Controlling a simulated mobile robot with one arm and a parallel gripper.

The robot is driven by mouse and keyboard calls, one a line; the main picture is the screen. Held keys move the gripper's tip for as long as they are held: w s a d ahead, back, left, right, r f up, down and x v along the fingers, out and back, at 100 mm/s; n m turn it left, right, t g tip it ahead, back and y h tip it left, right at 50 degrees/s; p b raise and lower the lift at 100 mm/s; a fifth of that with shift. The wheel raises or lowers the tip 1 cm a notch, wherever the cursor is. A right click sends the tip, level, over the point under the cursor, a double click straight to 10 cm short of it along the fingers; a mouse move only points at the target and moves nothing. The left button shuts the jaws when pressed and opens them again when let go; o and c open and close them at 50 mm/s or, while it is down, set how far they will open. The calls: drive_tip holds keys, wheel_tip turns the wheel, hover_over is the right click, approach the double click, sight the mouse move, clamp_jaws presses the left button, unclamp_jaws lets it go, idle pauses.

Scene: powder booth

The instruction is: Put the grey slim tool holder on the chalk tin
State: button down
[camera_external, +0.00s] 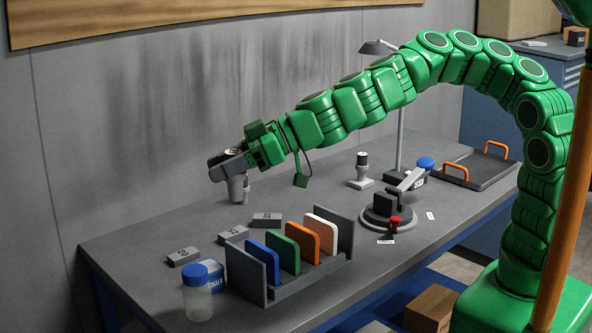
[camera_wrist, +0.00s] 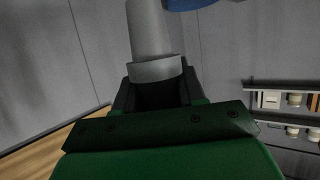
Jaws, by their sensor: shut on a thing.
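My gripper (camera_external: 228,164) is shut on the grey slim tool holder (camera_external: 235,188), a tapered grey cylinder that hangs below the jaws over the back left of the bench. In the wrist view the tool holder (camera_wrist: 150,38) sticks out from between the jaws (camera_wrist: 158,92). A clear jar with a blue lid (camera_external: 196,276) stands at the front left of the bench. A blue piece with lettering that looks like CHALK (camera_external: 214,268) shows right beside it; I cannot tell whether both are one tin. My gripper is behind and above them, apart.
A grey rack (camera_external: 342,232) with blue, green, orange and white plates stands right of the jar. Grey labelled blocks (camera_external: 184,257) lie behind it. A clamp fixture (camera_external: 383,210), a lamp (camera_external: 400,120), a small upright holder (camera_external: 361,168) and an orange-handled tray (camera_external: 470,174) are further right.

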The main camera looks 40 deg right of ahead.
drive_tip(key=shift+w+r+n+g+y, duration=0.1)
drive_tip(key=shift+w+n+g+y, duration=0.2)
drive_tip(key=shift+w+n+g, duration=0.35)
drive_tip(key=shift+w+d+n+g+y, duration=0.5)
drive_tip(key=shift+w+d+n+g, duration=0.9)
drive_tip(key=shift+d+n+g, duration=3.75)
wheel_tip(320, 180, down, 10)
drive_tip(key=d+m, duration=0.1)
drive_tip(key=m, duration=0.1)
drive_tip(key=shift+t, duration=0.4)
drive_tip(key=shift+w+a+f, duration=1.55)
drive_tip(key=shift+w+f, duration=0.15)
drive_tip(key=shift+f, duration=0.5)
drive_tip(key=shift+w+a+f, duration=1.5)
drive_tip(key=shift+w+f, duration=0.2)
drive_tip(key=shift+f, duration=0.45)
drive_tip(key=shift+w+a+f, duration=1.55)
drive_tip(key=shift+w+f, duration=0.15)
drive_tip(key=shift+f, duration=0.5)
